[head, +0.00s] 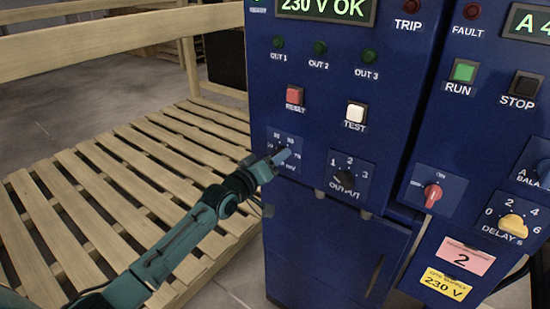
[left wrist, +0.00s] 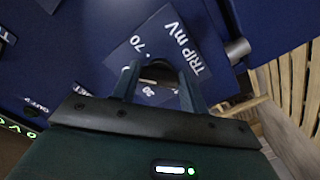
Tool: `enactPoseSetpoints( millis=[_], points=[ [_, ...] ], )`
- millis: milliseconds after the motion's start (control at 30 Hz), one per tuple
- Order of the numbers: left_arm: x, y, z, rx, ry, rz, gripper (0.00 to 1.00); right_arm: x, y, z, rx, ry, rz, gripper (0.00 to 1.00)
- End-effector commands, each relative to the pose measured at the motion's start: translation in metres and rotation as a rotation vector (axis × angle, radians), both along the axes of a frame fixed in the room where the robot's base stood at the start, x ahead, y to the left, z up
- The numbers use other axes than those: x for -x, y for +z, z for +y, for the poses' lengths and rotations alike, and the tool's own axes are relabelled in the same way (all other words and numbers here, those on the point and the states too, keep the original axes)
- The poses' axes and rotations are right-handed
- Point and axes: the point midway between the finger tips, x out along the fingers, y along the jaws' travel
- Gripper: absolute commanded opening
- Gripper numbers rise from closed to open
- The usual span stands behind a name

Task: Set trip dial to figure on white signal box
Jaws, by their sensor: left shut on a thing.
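The trip dial's plate (head: 274,137) is on the blue cabinet's front, at its lower left. It also shows in the left wrist view, with "TRIP mV" and "70" printed on the plate (left wrist: 122,57). My left gripper (head: 283,157) is shut on the trip dial, with its two fingers (left wrist: 158,78) on either side of the dark knob. The fingers hide most of the knob and some scale figures, so I cannot tell which figure it points to. No white signal box shows in either view. My right gripper is not in view.
The output dial (head: 345,181) sits just right of the trip dial, with the red RESET (head: 295,95) and white TEST (head: 355,113) buttons above. A second blue cabinet with a red knob (head: 432,195) and yellow delay knob (head: 513,227) stands right. A wooden slatted platform (head: 130,170) is left.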

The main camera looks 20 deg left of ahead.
Motion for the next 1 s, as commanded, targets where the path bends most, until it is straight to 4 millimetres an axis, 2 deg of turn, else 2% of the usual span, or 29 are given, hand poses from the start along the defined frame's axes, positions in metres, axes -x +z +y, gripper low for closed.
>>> enactPoseSetpoints(
  millis=[500, 1000],
  points=[
    [-0.0005, -0.0006, 0.0012, -0.441, 0.0, -0.158, 0.21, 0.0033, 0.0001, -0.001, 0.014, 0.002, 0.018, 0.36],
    [-0.0007, -0.0014, 0.0023, -0.658, 0.0, -0.237, 0.21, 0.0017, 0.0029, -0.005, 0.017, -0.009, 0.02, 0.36]
  ],
)
